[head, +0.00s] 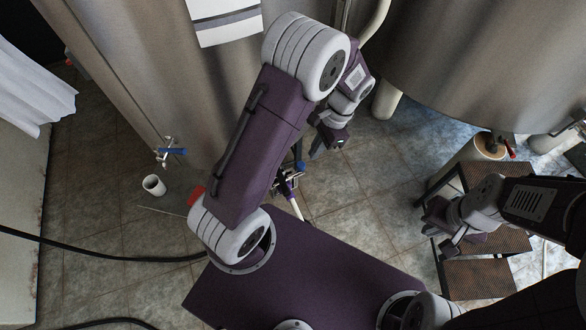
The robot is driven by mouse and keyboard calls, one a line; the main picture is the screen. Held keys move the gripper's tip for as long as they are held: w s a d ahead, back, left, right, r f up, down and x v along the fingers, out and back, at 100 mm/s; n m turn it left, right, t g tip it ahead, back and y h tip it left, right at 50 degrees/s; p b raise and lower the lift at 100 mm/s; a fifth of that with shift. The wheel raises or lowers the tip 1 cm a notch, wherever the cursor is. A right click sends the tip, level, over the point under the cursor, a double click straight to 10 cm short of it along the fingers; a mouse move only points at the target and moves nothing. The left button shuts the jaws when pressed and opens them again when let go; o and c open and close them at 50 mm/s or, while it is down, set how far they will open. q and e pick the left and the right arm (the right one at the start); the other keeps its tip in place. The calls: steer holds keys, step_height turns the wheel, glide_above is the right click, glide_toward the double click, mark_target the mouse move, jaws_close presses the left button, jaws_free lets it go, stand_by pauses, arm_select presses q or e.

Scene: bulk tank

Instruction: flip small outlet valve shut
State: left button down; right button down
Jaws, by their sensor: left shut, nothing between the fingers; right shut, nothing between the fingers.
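A small metal valve with a blue lever (172,151) sticks out low on the left steel tank. A second metal fitting with a blue part (290,177) shows beyond my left arm, partly hidden by it. I cannot tell which one is the small outlet valve. My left gripper (317,151) is shut and empty, pointing down, just above and right of the second fitting in the picture; I see no clear contact. My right gripper (440,242) is shut and empty, in front of the brown steps and far from both fittings.
A white cup (154,185) stands on the tiled floor (110,215). A black hose (100,256) runs across it. Brown steps (484,280) stand at right, near a red-handled fitting (511,148). A large steel tank (470,60) fills the upper right.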

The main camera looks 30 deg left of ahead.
mark_target(281, 177)
arm_select(q)
steer(key=shift+s, duration=0.2)
steer(key=shift+f, duration=0.15)
steer(key=s+a+f, duration=0.2)
steer(key=f, duration=0.3)
steer(key=s+a+f, duration=0.2)
steer(key=s+f, duration=0.1)
steer(key=f, duration=0.2)
steer(key=shift+a+p, duration=0.3)
steer(key=shift+p, duration=0.15)
